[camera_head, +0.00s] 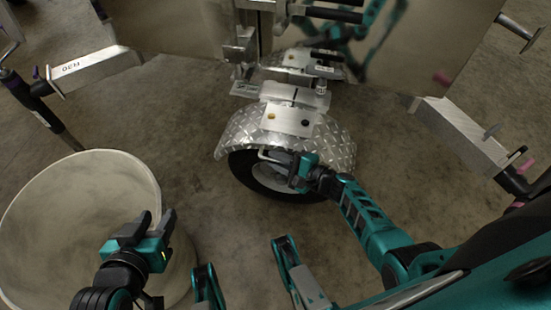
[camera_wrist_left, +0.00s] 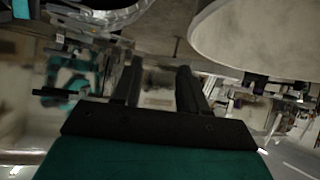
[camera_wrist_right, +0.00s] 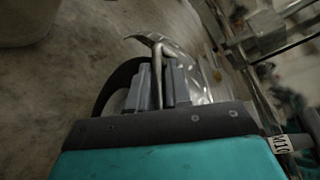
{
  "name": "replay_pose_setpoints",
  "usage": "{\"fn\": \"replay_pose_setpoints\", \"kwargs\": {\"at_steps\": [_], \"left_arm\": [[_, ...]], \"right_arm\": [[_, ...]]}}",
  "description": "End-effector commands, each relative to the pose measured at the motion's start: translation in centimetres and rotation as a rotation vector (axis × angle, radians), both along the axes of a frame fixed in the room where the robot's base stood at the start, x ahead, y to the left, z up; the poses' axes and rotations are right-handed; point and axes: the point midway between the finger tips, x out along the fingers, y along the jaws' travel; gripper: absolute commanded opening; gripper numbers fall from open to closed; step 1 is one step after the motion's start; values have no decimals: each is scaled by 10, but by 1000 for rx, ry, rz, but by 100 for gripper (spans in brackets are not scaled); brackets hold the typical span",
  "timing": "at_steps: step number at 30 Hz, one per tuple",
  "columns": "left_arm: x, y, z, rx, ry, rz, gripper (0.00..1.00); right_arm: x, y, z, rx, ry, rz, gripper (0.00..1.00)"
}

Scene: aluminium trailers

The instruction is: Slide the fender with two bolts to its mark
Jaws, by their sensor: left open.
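The silver diamond-plate fender (camera_head: 245,135) arches over a black tyre with a pale hub (camera_head: 265,175). A flat plate (camera_head: 288,118) on its top carries one yellowish and one dark bolt head. A short dark line shows on the metal block behind it (camera_head: 295,95); I cannot tell whether it is the mark. My right gripper (camera_head: 292,167) is at the fender's near side, shut on a bent metal rod (camera_wrist_right: 159,58). The fender (camera_wrist_right: 205,88) is close to the jaws in the right wrist view. My left gripper (camera_head: 148,226) is open and empty, over the large pale bin's right side.
The large pale round bin (camera_head: 75,170) stands at the left. Metal beams flank the wheel at the left (camera_head: 95,68) and right (camera_head: 460,130). A reflective trailer panel (camera_head: 425,45) rises behind the fender. Bare concrete floor lies between bin and wheel.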

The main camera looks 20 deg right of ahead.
Motion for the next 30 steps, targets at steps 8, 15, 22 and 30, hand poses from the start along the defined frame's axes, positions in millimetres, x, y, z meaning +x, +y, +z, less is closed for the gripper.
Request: {"fn": "replay_pose_setpoints", "kwargs": {"at_steps": [8,15,22,30], "left_arm": [[2,0,1,0,-4,1,43],[4,1,13,0,-13,3,43],[5,4,19,4,-18,12,43],[-1,9,17,14,-9,20,43]], "right_arm": [[0,0,0,0,0,0,23],[-22,-15,7,-2,2,-1,23],[-62,-46,19,-2,2,-1,23],[-95,-70,27,-1,1,0,23]]}}
